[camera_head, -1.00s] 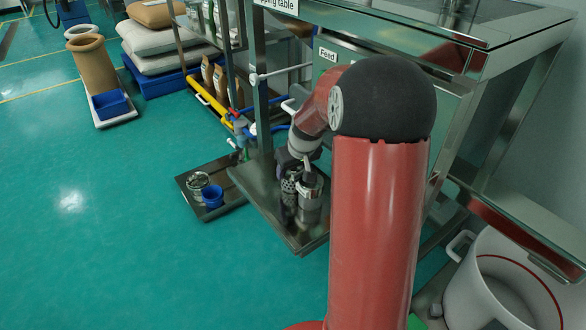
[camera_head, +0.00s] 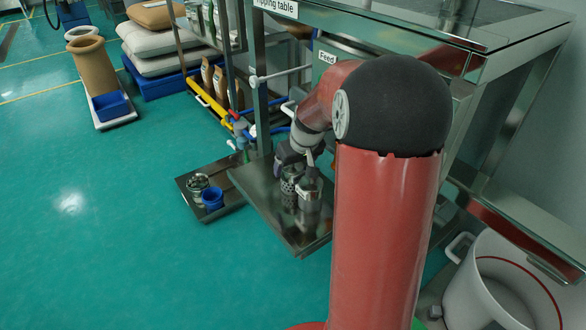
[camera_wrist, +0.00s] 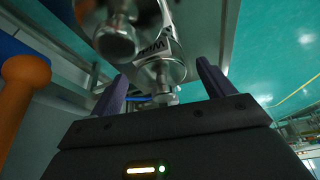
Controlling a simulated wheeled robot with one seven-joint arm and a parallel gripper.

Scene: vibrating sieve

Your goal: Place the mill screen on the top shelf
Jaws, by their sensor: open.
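A perforated metal cylinder that looks like the mill screen (camera_head: 290,186) stands upright on a low steel platform (camera_head: 268,213), beside a plain metal cylinder (camera_head: 309,196). My gripper (camera_head: 293,160) is just above these two, partly hidden by its own wrist. In the wrist view my gripper (camera_wrist: 160,88) is open, with a dark finger on each side. A shiny metal part (camera_wrist: 161,72) with lettering shows beyond and between the fingers; I cannot tell whether it is the screen. No contact is visible. A rack shelf (camera_head: 222,45) holding containers is at top centre; I cannot tell whether it is the top shelf.
A tray (camera_head: 225,206) with a blue cup (camera_head: 212,197) lies left of the platform. A steel tipping table (camera_head: 400,40) overhangs on the right. A white drum (camera_head: 460,290) stands at lower right.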

